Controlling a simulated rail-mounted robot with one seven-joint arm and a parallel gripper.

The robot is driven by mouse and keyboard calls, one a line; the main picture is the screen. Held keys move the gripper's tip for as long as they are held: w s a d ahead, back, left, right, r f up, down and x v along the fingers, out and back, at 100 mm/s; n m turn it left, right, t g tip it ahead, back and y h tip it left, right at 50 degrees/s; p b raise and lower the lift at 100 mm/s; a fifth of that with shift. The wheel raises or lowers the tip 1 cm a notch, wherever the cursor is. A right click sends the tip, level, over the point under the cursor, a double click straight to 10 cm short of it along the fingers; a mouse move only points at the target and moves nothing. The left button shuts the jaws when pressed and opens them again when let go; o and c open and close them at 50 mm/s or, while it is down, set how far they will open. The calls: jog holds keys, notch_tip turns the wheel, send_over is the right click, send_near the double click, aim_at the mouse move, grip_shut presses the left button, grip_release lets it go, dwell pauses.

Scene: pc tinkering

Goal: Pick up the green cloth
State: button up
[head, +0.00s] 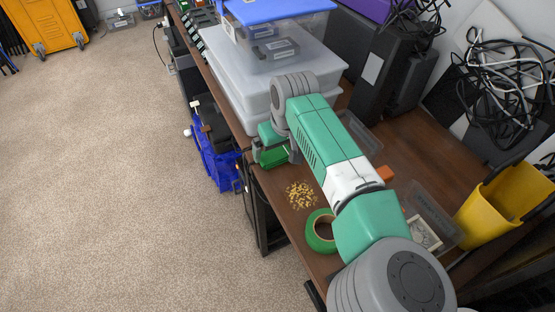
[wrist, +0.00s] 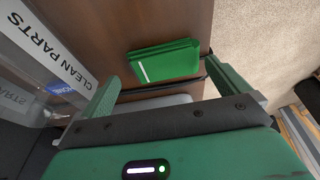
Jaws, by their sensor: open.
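The green cloth (wrist: 165,62) lies folded on the brown tabletop in the wrist view, with a small white strip on its near left part. In the head view the green cloth (head: 272,157) shows near the table's left edge, partly hidden by my gripper. My gripper (wrist: 160,76) is open and empty, its two green fingers spread wider than the cloth. The cloth appears in the gap ahead of the fingertips; I cannot tell how far below them it is. In the head view my gripper (head: 279,143) is over the cloth beside the clear bins.
Stacked clear bins (head: 266,82) stand right behind my gripper; a bin labelled CLEAN PARTS (wrist: 45,50) is close to the left finger. A pile of small brass-coloured parts (head: 301,195) and a green tape roll (head: 314,240) lie nearer. The yellow bin (head: 497,206) is far right.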

aim_at(278, 154)
jog(key=shift+x, duration=1.1)
jog(key=c, duration=0.9)
notch_tip(278, 154, up, 10)
jog(key=p, duration=0.4)
jog(key=o, duration=0.3)
jog(key=shift+r, duration=0.1)
jog(key=shift+c, duration=1.1)
jog(key=shift+f+b, duration=0.55)
jog(key=shift+f, duration=4.3)
jog(key=o, duration=0.8)
jog(key=shift+r+p, duration=0.1)
jog(key=shift+p, duration=0.35)
